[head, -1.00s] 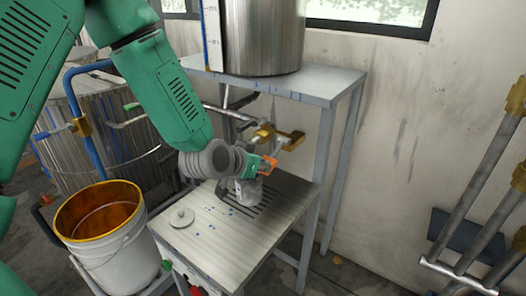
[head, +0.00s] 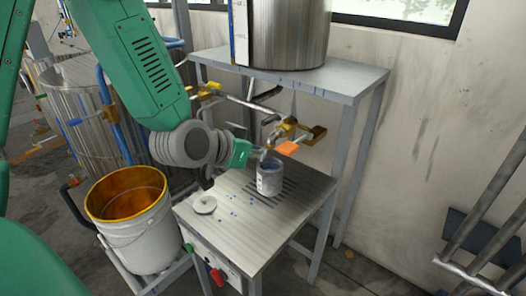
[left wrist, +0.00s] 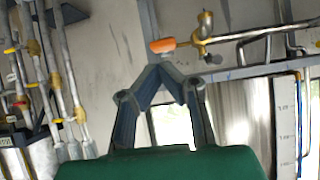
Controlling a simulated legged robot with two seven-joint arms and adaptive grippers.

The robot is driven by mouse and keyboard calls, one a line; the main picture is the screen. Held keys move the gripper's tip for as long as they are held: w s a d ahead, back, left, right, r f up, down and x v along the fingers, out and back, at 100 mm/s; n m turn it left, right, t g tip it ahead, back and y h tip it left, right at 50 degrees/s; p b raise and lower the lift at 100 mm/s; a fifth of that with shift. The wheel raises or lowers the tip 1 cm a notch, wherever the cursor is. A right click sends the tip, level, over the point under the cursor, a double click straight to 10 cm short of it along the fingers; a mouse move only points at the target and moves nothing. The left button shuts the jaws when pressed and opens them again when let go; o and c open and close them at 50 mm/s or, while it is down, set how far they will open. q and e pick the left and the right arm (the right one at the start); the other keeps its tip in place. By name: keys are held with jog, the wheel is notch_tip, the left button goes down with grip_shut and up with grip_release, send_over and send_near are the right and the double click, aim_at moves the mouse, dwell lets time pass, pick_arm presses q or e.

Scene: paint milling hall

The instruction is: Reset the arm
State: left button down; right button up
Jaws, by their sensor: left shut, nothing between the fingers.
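My left gripper (head: 264,152) comes in from the left in the head view, above and behind the cup, near the tap. In the left wrist view its two fingers (left wrist: 160,70) meet at the tips, shut with nothing between them. The small grey cup (head: 269,180) stands upright on the grate of the low metal table, with blue at its mouth. The brass tap with an orange handle (head: 288,148) is just right of the gripper; the handle also shows in the left wrist view (left wrist: 162,46). My right gripper is not in view.
A steel tank (head: 290,35) stands on the shelf (head: 350,78) above. A white bucket (head: 140,240), orange inside, stands left. Pipes (head: 495,200) run at the right wall.

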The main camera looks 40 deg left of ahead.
pick_arm(q)
jog(key=shift+w+f, duration=0.1)
jog(key=shift+w, duration=0.1)
jog(key=s+d+f+g, duration=0.1)
jog(key=s+f+g, duration=0.2)
jog(key=s+f, duration=0.35)
jog(key=s+f+g, duration=0.2)
jog(key=s+f, duration=0.1)
jog(key=f, duration=0.7)
jog(key=s+d+f+n+g, duration=0.1)
jog(key=s+f+g, duration=0.2)
jog(key=s+f, duration=0.5)
jog(key=s+d+f+g, duration=0.1)
jog(key=s+f+g, duration=0.3)
jog(key=s, duration=0.6)
notch_tip(320, 180, down, 8)
jog(key=w+d+t+y+b, duration=0.1)
jog(key=b, duration=0.6)
jog(key=shift+w+f+m+b, duration=0.25)
jog(key=shift+m+b, duration=0.05)
